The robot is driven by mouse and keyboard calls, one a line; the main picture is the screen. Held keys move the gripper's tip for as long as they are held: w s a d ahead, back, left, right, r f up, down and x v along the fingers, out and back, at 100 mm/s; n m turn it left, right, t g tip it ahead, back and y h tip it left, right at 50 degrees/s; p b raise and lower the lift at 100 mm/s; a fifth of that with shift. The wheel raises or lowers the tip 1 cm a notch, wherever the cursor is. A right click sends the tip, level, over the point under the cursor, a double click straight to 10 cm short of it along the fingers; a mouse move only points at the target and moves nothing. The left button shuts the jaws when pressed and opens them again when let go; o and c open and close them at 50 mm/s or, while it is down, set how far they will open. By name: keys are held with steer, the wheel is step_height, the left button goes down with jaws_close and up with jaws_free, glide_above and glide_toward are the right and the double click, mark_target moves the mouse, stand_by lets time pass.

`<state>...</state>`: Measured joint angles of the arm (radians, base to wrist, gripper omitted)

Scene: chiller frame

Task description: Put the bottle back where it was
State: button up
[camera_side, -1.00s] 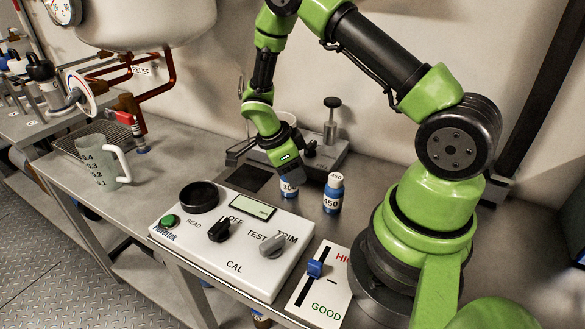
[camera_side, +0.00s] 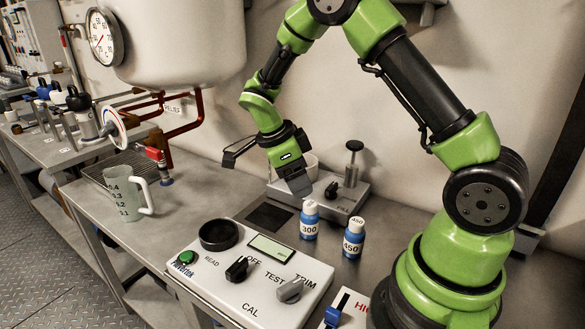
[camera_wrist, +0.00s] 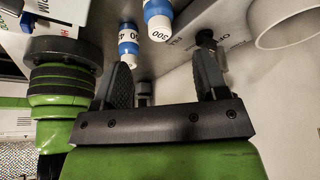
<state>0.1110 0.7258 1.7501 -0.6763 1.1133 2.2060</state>
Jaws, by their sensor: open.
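Two small blue bottles with white caps stand upright on the grey bench. The 300 bottle (camera_side: 309,222) is behind the calibrator box, and the 450 bottle (camera_side: 353,240) is a little to its right. My gripper (camera_side: 299,188) is open and empty, raised just behind and above the 300 bottle, apart from it. In the wrist view, my open jaws (camera_wrist: 164,75) have nothing between them. The 300 bottle (camera_wrist: 158,20) and the 450 bottle (camera_wrist: 128,44) show beyond them at the top.
A white calibrator box (camera_side: 215,272) with knobs lies in front of the bottles. A dark square pad (camera_side: 269,217) is left of the 300 bottle. A grey apparatus with a post (camera_side: 352,165) stands behind. A measuring jug (camera_side: 124,196) is at left.

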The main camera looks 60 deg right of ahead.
steer(key=s+a+r+n+t+y, duration=0.1)
steer(key=s+a+r+n+t, duration=0.2)
steer(key=r+n, duration=0.5)
steer(key=s+a+r+n+t+y, duration=0.4)
steer(key=s+a+r+n+t, duration=0.3)
steer(key=n, duration=0.8)
steer(key=shift+s+a+r, duration=0.5)
steer(key=shift+s+r, duration=1.1)
steer(key=shift+s, duration=0.6)
